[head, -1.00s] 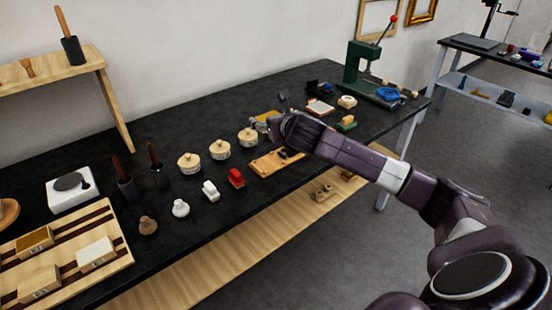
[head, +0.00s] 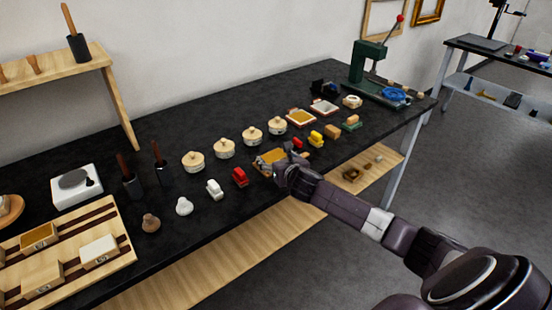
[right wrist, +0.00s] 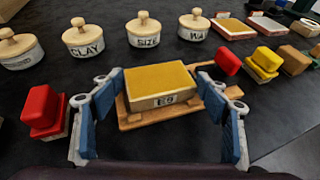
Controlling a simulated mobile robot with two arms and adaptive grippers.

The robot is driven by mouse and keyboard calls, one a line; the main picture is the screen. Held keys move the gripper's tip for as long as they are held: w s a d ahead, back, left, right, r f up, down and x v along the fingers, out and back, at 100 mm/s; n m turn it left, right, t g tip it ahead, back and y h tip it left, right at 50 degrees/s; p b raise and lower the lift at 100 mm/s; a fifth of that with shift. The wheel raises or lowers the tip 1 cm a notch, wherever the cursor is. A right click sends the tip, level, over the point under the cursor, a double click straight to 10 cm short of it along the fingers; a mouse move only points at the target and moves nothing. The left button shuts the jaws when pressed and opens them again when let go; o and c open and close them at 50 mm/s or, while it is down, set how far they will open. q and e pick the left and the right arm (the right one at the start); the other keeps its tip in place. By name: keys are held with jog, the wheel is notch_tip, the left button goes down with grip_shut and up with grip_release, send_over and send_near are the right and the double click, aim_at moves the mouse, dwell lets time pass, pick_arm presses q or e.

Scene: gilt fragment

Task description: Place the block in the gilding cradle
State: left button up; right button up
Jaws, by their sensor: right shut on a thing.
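The block (right wrist: 160,79) has a yellow-gold top and pale wooden sides with a label reading "E9" in the right wrist view. In the head view the block (head: 270,157) shows beside my right gripper (head: 291,167). In the right wrist view, the blue-padded fingers of my right gripper (right wrist: 162,92) are on either side of the block, shut on it. The gilding cradle (right wrist: 133,121), a wooden board, lies under the block and is partly hidden by it. I cannot tell whether the block touches the cradle. My left gripper is not in view.
Several lidded pots (head: 224,148) stand behind the cradle. A red-topped piece (head: 240,177) is close on its left; yellow (head: 316,138) and wooden pieces lie to the right. A green press (head: 368,62) stands at the far end. The table's front edge is close to the cradle.

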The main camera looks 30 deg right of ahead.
jog(key=shift+r, duration=0.1)
jog(key=shift+f, duration=0.4)
jog(key=o, duration=0.9)
jog(key=shift+s+a, duration=0.1)
jog(key=shift+o, duration=1.3)
jog(key=shift+f, duration=0.15)
jog(key=shift+r, duration=0.45)
jog(key=v, duration=1.2)
jog(key=shift+r, duration=0.1)
